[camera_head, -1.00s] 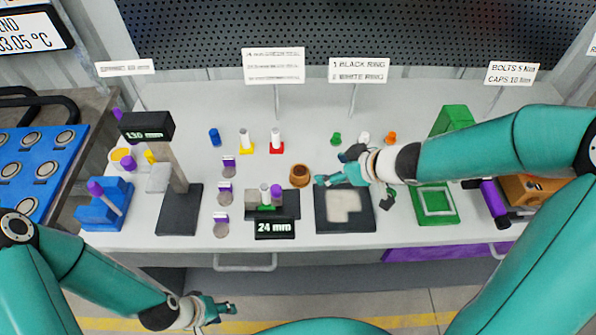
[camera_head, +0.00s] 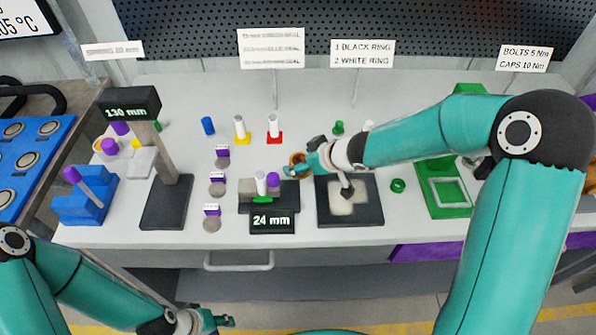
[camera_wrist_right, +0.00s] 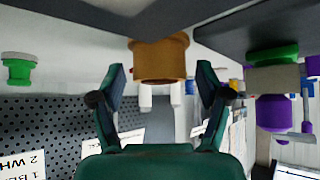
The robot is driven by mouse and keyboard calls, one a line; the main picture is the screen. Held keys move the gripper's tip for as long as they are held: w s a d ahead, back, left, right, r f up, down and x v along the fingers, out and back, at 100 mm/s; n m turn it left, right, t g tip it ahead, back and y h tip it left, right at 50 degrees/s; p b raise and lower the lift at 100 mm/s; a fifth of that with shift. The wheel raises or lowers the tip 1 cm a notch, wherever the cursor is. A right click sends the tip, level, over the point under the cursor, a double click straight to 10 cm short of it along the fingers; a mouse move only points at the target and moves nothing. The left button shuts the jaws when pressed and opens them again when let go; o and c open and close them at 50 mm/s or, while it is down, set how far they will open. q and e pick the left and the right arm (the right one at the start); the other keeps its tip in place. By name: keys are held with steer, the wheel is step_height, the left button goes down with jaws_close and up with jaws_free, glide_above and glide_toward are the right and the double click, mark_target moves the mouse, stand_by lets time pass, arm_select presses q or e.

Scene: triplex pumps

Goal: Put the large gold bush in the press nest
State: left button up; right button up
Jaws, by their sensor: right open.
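The large gold bush (camera_head: 298,160) stands on the bench, just left of my right gripper (camera_head: 293,172); the fingers partly cover it. In the right wrist view the bush (camera_wrist_right: 160,60) sits at the top, between and just beyond the open fingertips (camera_wrist_right: 160,78), with gaps on both sides. My left gripper (camera_head: 222,320) is low at the front, away from the bench items; its jaw state is unclear. I cannot tell for certain which fixture is the press nest; a black plate with a pale recess (camera_head: 368,212) lies under my right arm, and a green square-framed base (camera_head: 447,207) stands further right.
A block fixture with a 24 mm display (camera_head: 271,220) stands left of the black plate. A 130 mm display (camera_head: 130,105) stands on a post further left. White pegs on yellow (camera_head: 240,128) and red (camera_head: 274,126) bases stand behind. A green ring (camera_head: 398,186) lies right of the plate.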

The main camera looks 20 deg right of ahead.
steer(key=shift+w+a+f, duration=0.2)
steer(key=shift+w+f, duration=0.25)
steer(key=shift+f, duration=0.05)
steer(key=shift+r, duration=0.1)
jaws_close()
step_height(320, 180, up, 10)
steer(key=p, duration=0.9)
steer(key=shift+s+a+r, duration=0.1)
steer(key=shift+a, duration=0.15)
steer(key=shift+s+a+r+m+h, duration=0.1)
steer(key=shift+a+r+m+h, duration=0.1)
steer(key=shift+a, duration=0.2)
steer(key=shift+s+a+r+m+h, duration=0.1)
steer(key=shift+a+m, duration=0.1)
steer(key=shift+a, duration=0.15)
